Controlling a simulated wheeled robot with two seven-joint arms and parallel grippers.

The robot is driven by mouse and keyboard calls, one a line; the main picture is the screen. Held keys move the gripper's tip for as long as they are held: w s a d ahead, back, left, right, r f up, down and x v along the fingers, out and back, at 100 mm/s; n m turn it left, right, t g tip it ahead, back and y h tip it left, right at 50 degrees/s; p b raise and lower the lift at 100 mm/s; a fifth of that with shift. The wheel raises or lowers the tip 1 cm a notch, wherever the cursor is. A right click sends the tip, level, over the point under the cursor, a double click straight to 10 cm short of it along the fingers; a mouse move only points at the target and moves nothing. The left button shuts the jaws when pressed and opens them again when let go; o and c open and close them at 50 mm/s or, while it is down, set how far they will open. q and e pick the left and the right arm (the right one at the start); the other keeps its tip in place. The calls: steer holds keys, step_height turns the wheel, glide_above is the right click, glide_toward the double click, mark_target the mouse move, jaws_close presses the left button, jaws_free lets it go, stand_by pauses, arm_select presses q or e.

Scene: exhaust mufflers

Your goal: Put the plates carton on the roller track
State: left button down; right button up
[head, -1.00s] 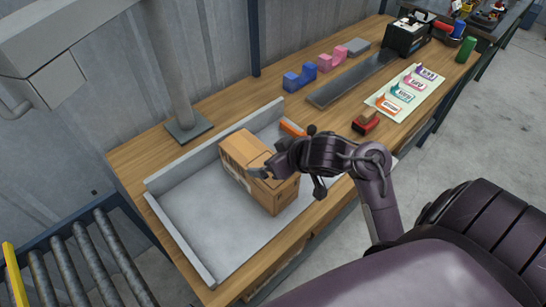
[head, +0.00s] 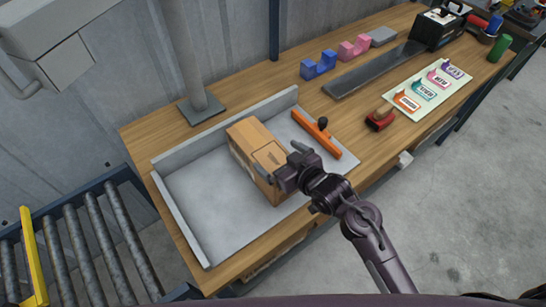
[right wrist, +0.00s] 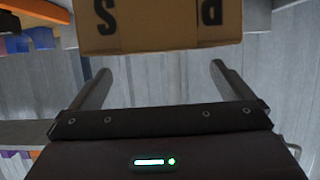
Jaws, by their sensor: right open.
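The plates carton (head: 258,150) is a closed brown box standing in a grey open-sided tray (head: 200,208) on the wooden bench. In the right wrist view the carton (right wrist: 158,28) shows large dark upside-down letters, "S" and "P" among them. My right gripper (head: 281,160) is open at the carton's right end. In the right wrist view its two fingers (right wrist: 160,72) are apart, with the carton just beyond their tips and nothing clearly between them. The roller track (head: 108,240), with grey rollers in a blue frame, is at lower left. My left gripper is not in view.
An orange-handled tool (head: 318,134) lies at the tray's right edge. A grey post (head: 190,60) stands behind the tray. A yellow bar (head: 33,255) crosses the track's left part. A red stamp-like tool (head: 380,120) and a label sheet (head: 422,92) lie to the right.

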mark_target(265, 150)
steer(key=shift+w+a+f, duration=0.2)
steer(key=shift+w+a, duration=0.25)
steer(key=shift+w, duration=0.1)
steer(key=p+x, duration=0.1)
steer(key=x, duration=0.3)
steer(key=shift+s+f+p, duration=0.15)
steer(key=shift+p, duration=0.25)
steer(key=shift+w+a+f, duration=0.15)
steer(key=shift+w, duration=0.05)
steer(key=shift+w+a+f, duration=0.1)
steer(key=shift+f, duration=0.05)
steer(key=c, duration=1.6)
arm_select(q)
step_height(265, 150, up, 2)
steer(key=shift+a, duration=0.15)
arm_select(e)
steer(key=shift+r, duration=0.2)
steer(key=shift+c, duration=0.8)
steer(key=shift+w, duration=0.1)
